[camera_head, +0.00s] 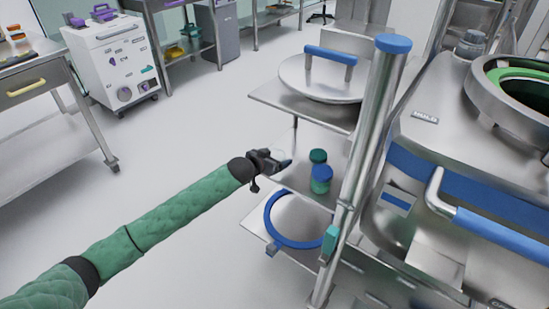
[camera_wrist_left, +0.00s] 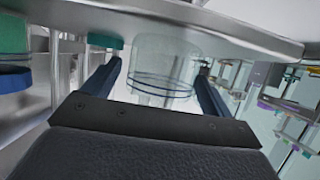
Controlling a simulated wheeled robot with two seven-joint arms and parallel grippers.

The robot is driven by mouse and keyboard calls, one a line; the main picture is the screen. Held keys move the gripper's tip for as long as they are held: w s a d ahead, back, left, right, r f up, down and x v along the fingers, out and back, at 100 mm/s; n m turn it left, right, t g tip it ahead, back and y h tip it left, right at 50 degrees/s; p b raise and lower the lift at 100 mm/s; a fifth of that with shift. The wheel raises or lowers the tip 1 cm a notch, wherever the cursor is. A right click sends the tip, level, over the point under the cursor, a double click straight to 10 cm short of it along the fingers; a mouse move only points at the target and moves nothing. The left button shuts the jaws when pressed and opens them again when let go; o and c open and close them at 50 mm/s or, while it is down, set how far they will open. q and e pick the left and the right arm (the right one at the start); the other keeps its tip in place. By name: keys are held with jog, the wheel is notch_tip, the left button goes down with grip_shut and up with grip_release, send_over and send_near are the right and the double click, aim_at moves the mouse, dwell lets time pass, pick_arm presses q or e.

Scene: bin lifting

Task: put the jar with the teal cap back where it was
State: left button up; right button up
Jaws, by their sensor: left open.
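My left gripper (camera_head: 284,162) is at the left edge of that shelf, left of both jars. In the left wrist view its two fingers (camera_wrist_left: 155,85) are open, on either side of a clear glass vessel (camera_wrist_left: 160,65) with blue rings; I cannot tell whether they touch it. My right gripper is out of view.
The upper shelf (camera_head: 262,92) holds a round steel lid with a blue handle (camera_head: 330,55). A blue ring (camera_head: 275,235) lies on the lower shelf. A steel post (camera_head: 365,150) stands right of the jars, with a large steel vessel beyond. Open floor lies left.

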pick_arm(q)
jog(key=v, duration=1.2)
jog(key=shift+p, duration=0.4)
